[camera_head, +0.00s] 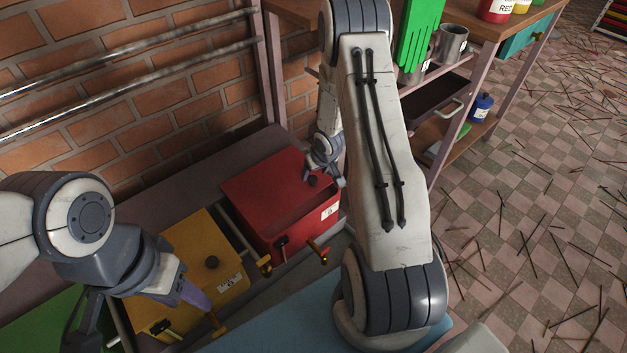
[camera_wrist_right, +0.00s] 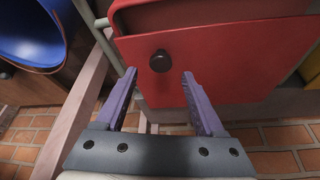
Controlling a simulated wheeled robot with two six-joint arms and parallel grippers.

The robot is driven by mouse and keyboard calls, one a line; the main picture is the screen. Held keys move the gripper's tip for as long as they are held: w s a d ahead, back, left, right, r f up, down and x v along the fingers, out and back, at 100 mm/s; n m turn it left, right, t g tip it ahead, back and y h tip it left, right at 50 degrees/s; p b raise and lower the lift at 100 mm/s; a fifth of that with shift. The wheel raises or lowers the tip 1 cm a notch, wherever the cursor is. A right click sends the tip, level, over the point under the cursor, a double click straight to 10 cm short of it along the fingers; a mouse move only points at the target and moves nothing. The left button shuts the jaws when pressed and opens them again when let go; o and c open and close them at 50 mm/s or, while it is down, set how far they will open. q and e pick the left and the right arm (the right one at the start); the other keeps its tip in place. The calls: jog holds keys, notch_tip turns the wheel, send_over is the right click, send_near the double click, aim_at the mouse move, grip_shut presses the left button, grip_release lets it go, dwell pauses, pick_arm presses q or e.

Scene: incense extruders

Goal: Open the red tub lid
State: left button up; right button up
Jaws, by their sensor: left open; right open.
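The red tub (camera_head: 270,215) stands near the brick wall in the head view, right of the yellow tub. A black knob (camera_head: 312,181) sits on its red lid, near the right side. My right gripper (camera_wrist_right: 158,75) is open. In the right wrist view the knob (camera_wrist_right: 160,61) shows between the fingertips, in front of the red lid (camera_wrist_right: 225,60); I see no grip on it. In the head view this gripper is small and partly hidden by my arm. My left gripper (camera_head: 185,291) hangs over the front of the yellow tub, with nothing seen in it.
The yellow tub (camera_head: 190,250) has its own dark knob and brass-coloured front fittings. A green tub (camera_head: 45,320) lies further left. A shelf unit (camera_head: 465,85) with cups and a blue bottle (camera_head: 481,107) stands right. Metal rails (camera_head: 130,55) run along the wall. Sticks litter the floor.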

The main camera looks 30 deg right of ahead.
aim_at(312, 178)
jog(key=shift+b+x, duration=0.45)
jog(key=shift+x, duration=1.05)
grip_shut()
jog(key=shift+r, duration=0.1)
